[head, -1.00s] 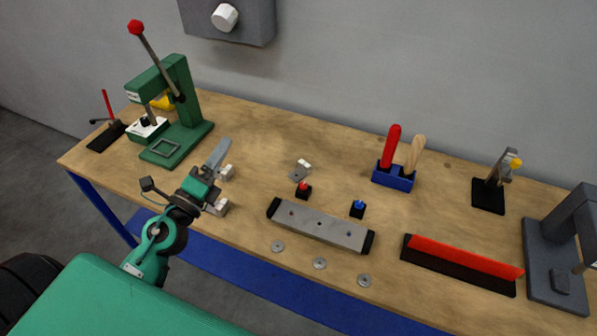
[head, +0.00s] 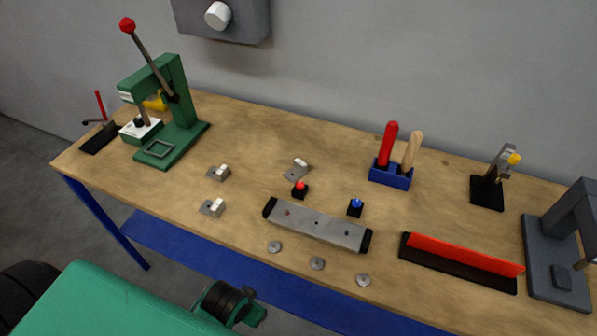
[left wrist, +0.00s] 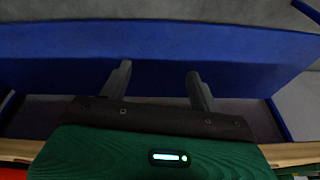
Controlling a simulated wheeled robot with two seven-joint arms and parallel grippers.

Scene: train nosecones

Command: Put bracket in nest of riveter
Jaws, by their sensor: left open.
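The riveter (head: 178,95) is a green press with a red-knobbed lever at the table's left end. Its green base carries a square raised frame (head: 159,149) that looks like the nest, with nothing visible in it. Small grey brackets with white blocks lie on the table: one (head: 219,172) right of the riveter, one (head: 212,207) nearer the front edge, and one (head: 297,171) near the middle. My left gripper (left wrist: 159,85) is open and empty in the left wrist view, facing the blue shelf. In the head view its arm is low, before the table; the fingertips are unclear. My right gripper is not in view.
A grey bar fixture (head: 317,226) with black ends lies mid-table, with several washers before it. Red (head: 300,190) and blue (head: 355,207) button blocks stand behind it. A blue tool holder (head: 391,174) is farther back. The blue shelf (left wrist: 160,55) is below the tabletop.

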